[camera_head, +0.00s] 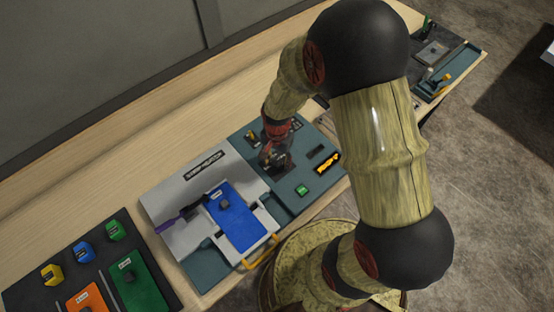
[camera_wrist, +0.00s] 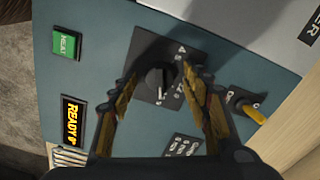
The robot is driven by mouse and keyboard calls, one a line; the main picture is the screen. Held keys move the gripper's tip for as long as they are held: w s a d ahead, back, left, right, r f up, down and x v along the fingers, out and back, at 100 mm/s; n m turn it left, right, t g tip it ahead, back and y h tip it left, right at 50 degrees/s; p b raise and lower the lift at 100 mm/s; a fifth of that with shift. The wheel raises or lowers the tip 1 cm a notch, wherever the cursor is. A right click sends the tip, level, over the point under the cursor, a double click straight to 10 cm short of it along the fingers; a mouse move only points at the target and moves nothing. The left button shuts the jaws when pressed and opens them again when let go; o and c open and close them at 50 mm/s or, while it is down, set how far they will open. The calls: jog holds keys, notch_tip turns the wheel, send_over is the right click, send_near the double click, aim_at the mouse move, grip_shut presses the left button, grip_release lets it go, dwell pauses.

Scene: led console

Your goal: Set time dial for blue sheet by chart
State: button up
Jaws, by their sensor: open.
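The time dial (camera_wrist: 153,84) is a round black knob on a dark plate with pale marks, in the middle of the wrist view. My gripper (camera_wrist: 158,76) is open, with one finger on each side of the dial; I cannot tell whether they touch it. In the head view my gripper (camera_head: 275,157) hangs over the teal console panel and hides the dial. The blue sheet (camera_head: 238,222) lies on the pale open press left of the panel. A small dark plate with pale marks (camera_wrist: 183,146) sits near the dial; its print is unreadable, so I cannot tell if it is the chart.
A green HEAT button (camera_wrist: 66,43), a lit READY display (camera_wrist: 72,122) and a yellow-handled lever (camera_wrist: 250,108) surround the dial. A yellow handle (camera_head: 262,250) fronts the press. A dark tray (camera_head: 66,270) with coloured blocks and sheets stands at left.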

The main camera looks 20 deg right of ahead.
jog(key=shift+c, duration=0.2)
jog(key=c, duration=1.1)
jog(key=shift+c, duration=0.2)
